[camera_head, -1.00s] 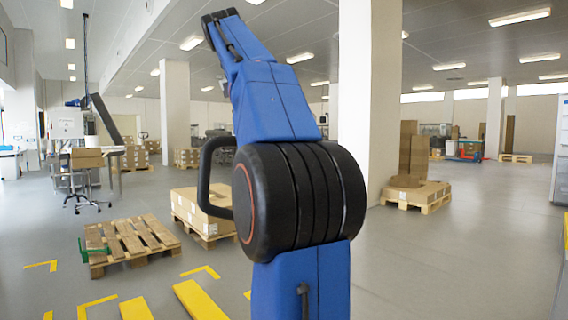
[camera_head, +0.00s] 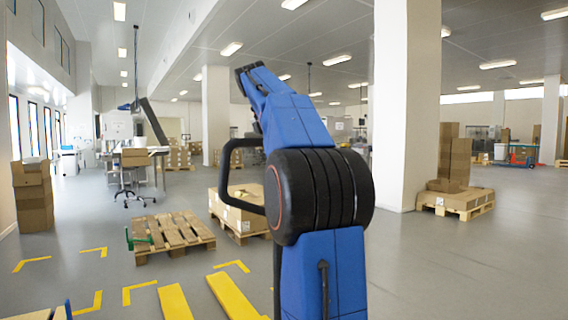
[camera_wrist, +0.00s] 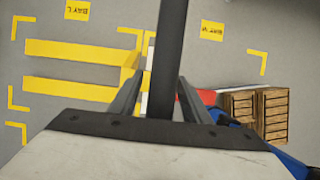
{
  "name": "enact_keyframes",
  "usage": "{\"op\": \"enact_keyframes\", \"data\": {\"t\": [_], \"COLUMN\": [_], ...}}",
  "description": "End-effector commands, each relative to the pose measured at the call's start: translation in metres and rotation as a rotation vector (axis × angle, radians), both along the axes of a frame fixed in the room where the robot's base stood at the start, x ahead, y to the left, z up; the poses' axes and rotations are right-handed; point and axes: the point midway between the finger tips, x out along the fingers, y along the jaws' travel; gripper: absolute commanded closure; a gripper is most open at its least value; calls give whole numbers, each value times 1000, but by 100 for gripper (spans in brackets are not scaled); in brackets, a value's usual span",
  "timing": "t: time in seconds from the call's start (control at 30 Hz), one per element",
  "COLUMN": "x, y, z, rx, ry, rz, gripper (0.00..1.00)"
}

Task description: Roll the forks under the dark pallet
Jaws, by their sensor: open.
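Two yellow forks (camera_head: 232,297) lie low over the floor in the head view; they also show in the wrist view (camera_wrist: 80,48), at left. A bare brown slatted pallet (camera_head: 172,234), with a green piece at its left side, lies beyond them, apart from the fork tips; I take it for the dark pallet. Slatted wood (camera_wrist: 271,114) shows at right in the wrist view; I cannot tell which pallet it is. My gripper (camera_wrist: 160,88) is open, with a dark upright bar (camera_wrist: 170,50) between its fingers. The head view does not show the gripper.
A loaded pallet (camera_head: 240,224) stands behind the bare one, partly hidden by my arm. Another loaded pallet (camera_head: 456,203) stands by a white column (camera_head: 405,120). Stacked cartons (camera_head: 33,195) stand at left.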

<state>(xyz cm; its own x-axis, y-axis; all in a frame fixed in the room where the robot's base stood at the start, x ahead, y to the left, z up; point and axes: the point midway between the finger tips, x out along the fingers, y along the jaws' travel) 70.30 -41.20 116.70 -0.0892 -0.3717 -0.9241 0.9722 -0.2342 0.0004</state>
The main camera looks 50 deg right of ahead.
Motion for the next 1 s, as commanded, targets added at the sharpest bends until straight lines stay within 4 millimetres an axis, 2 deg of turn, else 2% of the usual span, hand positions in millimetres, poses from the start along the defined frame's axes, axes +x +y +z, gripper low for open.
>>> {"op": "enact_keyframes", "data": {"t": [0.33,0.37,0.53,1.0], "x": [3,3,3,3], "y": [-5,-5,-5,-4], "z": [-4,-4,-4,-4], "rx": [0,0,0,0], "ry": [0,0,0,0], "rz": [0,0,0,0], "gripper": [57,59,100,100]}}
